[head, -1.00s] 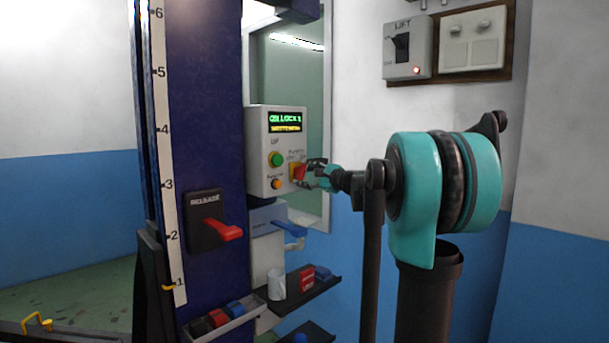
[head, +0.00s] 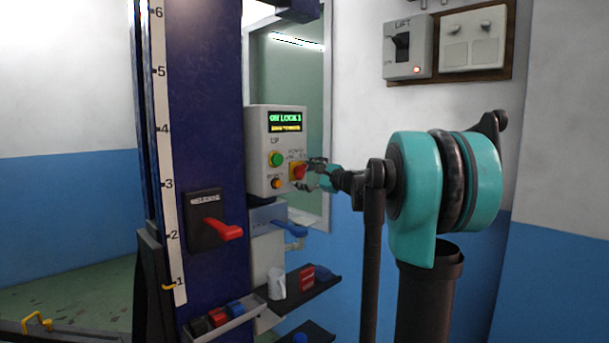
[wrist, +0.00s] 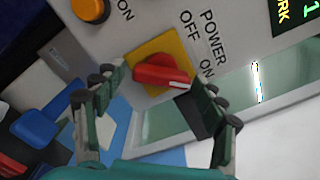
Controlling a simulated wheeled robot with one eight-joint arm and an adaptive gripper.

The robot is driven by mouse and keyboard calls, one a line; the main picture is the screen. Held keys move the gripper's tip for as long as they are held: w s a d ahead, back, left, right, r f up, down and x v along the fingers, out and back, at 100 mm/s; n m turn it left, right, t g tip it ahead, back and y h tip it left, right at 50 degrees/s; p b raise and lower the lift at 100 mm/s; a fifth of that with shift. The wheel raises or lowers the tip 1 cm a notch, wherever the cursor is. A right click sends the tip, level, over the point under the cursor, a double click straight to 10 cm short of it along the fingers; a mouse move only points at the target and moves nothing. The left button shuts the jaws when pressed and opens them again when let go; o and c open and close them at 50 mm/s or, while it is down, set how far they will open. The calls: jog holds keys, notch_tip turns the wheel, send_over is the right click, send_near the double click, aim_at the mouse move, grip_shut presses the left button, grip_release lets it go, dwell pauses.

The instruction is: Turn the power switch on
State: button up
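The power switch is a red knob (wrist: 162,76) on a yellow plate (wrist: 150,52), with "POWER", "OFF" and "ON" printed beside it. One end of the knob points toward the "ON" side. In the head view the knob (head: 299,172) sits at the lower right of the grey control box (head: 259,150), whose display (head: 285,122) is lit. My gripper (wrist: 160,105) is open, its two fingers apart on either side of the knob and nearer the camera. In the head view my gripper (head: 314,175) is just right of the knob. Contact cannot be told.
Green (head: 276,159) and orange (head: 276,184) buttons sit left of the knob. A blue lever (head: 288,228) and a shelf (head: 325,285) with a mug (head: 277,284) are below. A LIFT switch box (head: 407,48) with a red lamp is on the right wall.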

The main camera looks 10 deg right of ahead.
dwell(0.3)
jog(key=v, duration=1.2)
jog(key=shift+a+f, duration=0.1)
